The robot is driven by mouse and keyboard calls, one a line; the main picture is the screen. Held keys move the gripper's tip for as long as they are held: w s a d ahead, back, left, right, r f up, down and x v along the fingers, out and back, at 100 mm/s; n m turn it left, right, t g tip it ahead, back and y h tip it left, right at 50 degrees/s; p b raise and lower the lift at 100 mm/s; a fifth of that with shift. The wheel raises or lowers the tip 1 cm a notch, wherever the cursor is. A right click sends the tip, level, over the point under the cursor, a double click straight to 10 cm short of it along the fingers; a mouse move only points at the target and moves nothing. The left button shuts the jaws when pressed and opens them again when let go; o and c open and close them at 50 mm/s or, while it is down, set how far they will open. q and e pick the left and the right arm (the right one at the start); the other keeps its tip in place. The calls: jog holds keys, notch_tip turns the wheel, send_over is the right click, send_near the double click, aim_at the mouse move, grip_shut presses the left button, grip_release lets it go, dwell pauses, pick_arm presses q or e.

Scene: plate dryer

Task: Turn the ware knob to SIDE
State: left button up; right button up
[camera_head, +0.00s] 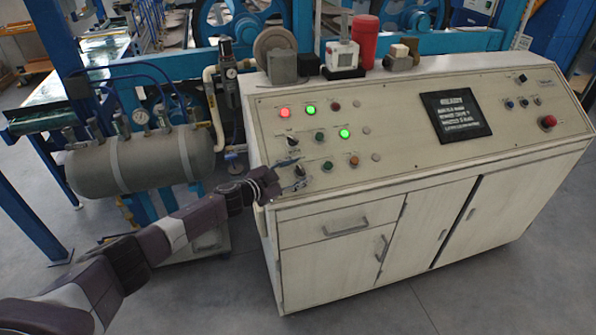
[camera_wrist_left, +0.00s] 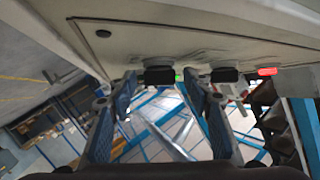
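The control panel (camera_head: 400,125) slopes across the top of a cream cabinet. Dark selector knobs stand at its left end, one of them the upper knob (camera_head: 292,140); the labels are too small to read, so I cannot tell which is the ware knob. My left gripper (camera_head: 293,178) is at the panel's lower left corner, by the lower knob (camera_head: 299,170), partly covering that area. In the left wrist view, my left gripper's fingers (camera_wrist_left: 160,88) are apart, with a black knob (camera_wrist_left: 158,75) ahead between their tips. A second black knob (camera_wrist_left: 225,75) is right of them. My right gripper is not in view.
Lit red (camera_head: 284,112) and green (camera_head: 344,133) lamps and several buttons lie near the knobs. A black display (camera_head: 455,114) is mid-panel. A grey tank (camera_head: 140,162) stands left of the cabinet. Small items, including a red cylinder (camera_head: 365,38), stand on its top edge.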

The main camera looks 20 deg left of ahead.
pick_arm(q)
jog(key=shift+s+a, duration=0.2)
jog(key=shift+s, duration=0.15)
jog(key=v, duration=1.1)
jog(key=shift+s, duration=0.15)
jog(key=shift+d, duration=0.1)
